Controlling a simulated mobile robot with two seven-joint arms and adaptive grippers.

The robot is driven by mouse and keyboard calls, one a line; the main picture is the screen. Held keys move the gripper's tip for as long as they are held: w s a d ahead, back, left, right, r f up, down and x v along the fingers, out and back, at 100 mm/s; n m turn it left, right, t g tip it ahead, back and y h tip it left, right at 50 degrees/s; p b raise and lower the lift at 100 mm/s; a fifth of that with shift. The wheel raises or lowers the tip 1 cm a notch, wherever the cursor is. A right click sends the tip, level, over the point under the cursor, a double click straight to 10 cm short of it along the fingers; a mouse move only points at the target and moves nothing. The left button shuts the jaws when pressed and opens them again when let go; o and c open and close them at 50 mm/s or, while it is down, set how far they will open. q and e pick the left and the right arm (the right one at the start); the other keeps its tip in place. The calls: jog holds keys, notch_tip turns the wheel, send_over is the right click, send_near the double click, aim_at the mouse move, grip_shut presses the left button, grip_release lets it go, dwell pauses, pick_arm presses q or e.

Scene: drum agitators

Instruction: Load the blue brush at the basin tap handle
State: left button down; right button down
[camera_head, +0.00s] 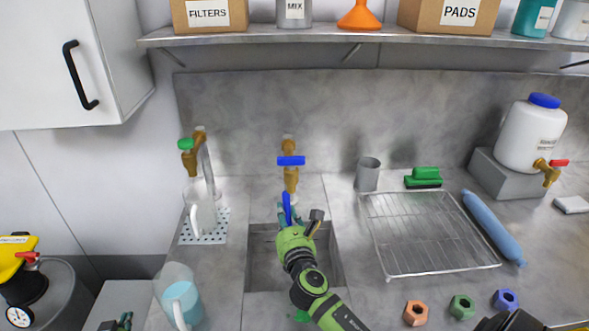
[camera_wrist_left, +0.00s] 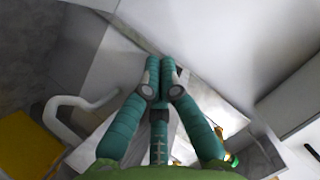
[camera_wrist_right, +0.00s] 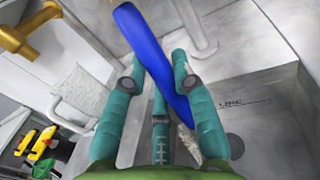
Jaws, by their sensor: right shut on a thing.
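The basin tap (camera_head: 290,178) is brass with a blue crossbar handle (camera_head: 291,161), standing behind the sunken basin (camera_head: 262,275). My right gripper (camera_head: 285,213) is over the basin, just below and in front of the tap, shut on the blue brush (camera_head: 287,203). In the right wrist view the brush's long blue handle (camera_wrist_right: 148,48) slants between the fingers, with pale bristles (camera_wrist_right: 189,143) at its lower end. I cannot tell whether the brush touches the tap.
A tap with a green handle (camera_head: 186,144) stands left over a jug on a perforated plate (camera_head: 212,236). Another jug (camera_head: 178,297) is in front. A wire rack (camera_head: 425,235), grey cup (camera_head: 368,174) and green brush (camera_head: 424,178) lie right. A shelf (camera_head: 340,36) overhangs the back.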

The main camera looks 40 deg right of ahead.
pick_arm(q)
jog(key=w+d+r+m+t+h, duration=0.1)
jog(key=d+r+m+h, duration=0.25)
jog(key=d+r, duration=0.65)
jog(key=w+d+r+m+t+h, duration=0.1)
jog(key=w+d+r+m+h, duration=0.3)
jog(key=r, duration=0.9)
jog(key=s+d+r+m+g+h, duration=0.35)
jog(key=s+d+r+m, duration=0.45)
jog(key=d, duration=0.3)
jog(key=m+g+h, duration=0.3)
jog(key=m+g, duration=0.4)
jog(key=m, duration=0.1)
send_near(295, 170)
jog(key=s+a+r, duration=0.3)
jog(key=s+a, duration=0.1)
jog(key=s, duration=0.2)
jog(key=shift+n+t+y, duration=0.25)
jog(key=shift+t+y, duration=0.05)
jog(key=shift+t, duration=0.05)
jog(key=x, duration=1.1)
jog(key=shift+w+f, duration=0.15)
jog(key=shift+w, duration=0.25)
jog(key=shift+w+d, duration=0.3)
jog(key=shift+w, duration=0.2)
jog(key=shift+w+d, duration=0.3)
jog(key=shift+w, duration=0.2)
